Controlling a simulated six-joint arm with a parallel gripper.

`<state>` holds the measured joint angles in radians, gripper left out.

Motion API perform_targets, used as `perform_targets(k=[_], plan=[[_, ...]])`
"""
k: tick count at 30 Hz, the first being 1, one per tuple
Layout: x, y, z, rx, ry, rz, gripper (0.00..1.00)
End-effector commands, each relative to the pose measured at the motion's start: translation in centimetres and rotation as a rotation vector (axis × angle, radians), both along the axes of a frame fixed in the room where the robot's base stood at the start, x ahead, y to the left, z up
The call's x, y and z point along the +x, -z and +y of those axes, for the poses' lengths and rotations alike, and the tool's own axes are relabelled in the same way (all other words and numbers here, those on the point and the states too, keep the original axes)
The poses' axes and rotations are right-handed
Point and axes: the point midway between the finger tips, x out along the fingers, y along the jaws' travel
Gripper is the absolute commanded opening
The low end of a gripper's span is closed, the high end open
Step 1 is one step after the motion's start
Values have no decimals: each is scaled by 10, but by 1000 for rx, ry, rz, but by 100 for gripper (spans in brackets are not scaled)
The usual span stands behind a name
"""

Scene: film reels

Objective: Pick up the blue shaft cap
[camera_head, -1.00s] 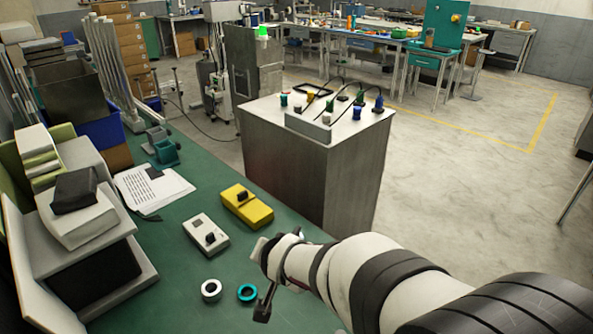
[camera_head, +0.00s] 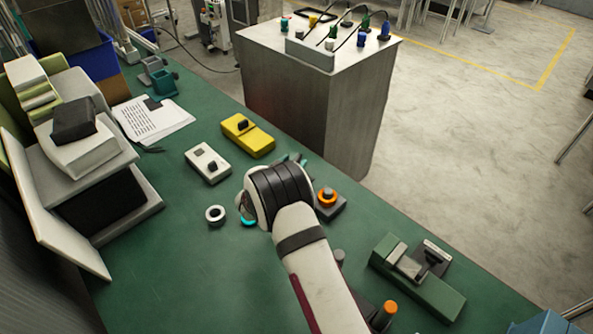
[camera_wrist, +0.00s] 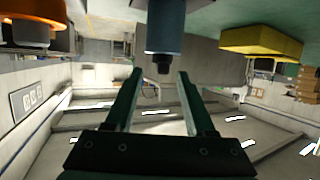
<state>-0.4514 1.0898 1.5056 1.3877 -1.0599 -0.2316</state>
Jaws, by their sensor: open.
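My gripper (camera_wrist: 160,72) is open in the wrist view, its two thin fingers apart. A blue cylinder with a narrower dark end, which looks like the blue shaft cap (camera_wrist: 165,28), stands beyond the fingertips, roughly in line with the gap. It hangs from the top of this upside-down view, and nothing is gripped. In the head view my wrist and forearm cover this part of the green bench, so I cannot make out the cap there.
A yellow box (camera_head: 248,136) and a white switch box (camera_head: 207,164) lie behind my wrist. An orange-ringed part (camera_head: 327,196) stands close to its right. A white ring (camera_head: 215,215) and a partly hidden teal ring (camera_head: 249,221) lie left. The bench front left is clear.

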Motion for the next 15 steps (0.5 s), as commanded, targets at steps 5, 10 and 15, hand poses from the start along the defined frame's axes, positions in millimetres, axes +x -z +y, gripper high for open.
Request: perform_targets(k=[5,10,15], plan=[[25,14,-10,1,1,0,55],[29,14,-11,1,-1,0,55],[28,14,-11,1,-1,0,37]])
